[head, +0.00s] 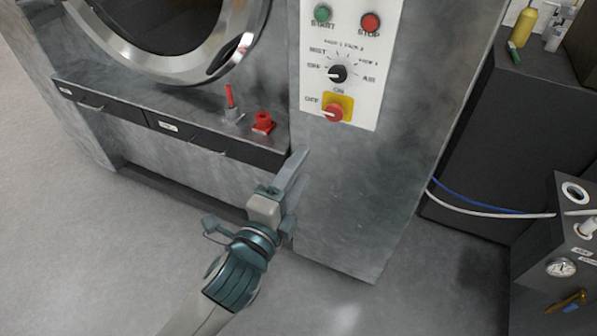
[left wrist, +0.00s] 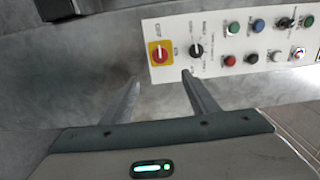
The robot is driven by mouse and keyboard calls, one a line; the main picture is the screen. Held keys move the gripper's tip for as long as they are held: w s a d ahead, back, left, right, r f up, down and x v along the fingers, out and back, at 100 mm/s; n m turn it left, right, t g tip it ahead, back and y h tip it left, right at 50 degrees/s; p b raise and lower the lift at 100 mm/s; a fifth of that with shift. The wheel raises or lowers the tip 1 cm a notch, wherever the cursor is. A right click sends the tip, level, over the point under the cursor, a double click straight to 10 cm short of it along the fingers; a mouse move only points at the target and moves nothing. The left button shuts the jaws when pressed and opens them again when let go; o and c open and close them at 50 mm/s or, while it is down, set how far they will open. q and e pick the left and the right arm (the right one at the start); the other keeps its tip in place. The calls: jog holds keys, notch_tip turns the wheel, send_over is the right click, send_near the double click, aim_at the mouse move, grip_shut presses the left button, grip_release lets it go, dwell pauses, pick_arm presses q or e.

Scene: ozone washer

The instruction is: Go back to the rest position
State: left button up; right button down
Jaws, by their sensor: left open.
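My left gripper (head: 292,180) is in front of the washer's grey metal front, below and left of the white control panel (head: 386,60). In the left wrist view its two fingers (left wrist: 160,84) are spread apart with nothing between them. The red switch on a yellow plate (head: 335,111) is at the panel's bottom, and it also shows in the left wrist view (left wrist: 159,53), above the gap between the fingers. The gripper appears apart from it. The black selector knob (head: 338,73) sits above that switch. My right gripper is in neither view.
The washer's round door ring (head: 185,62) is at upper left, over labelled drawers (head: 190,137). The floor (head: 60,230) at left is clear.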

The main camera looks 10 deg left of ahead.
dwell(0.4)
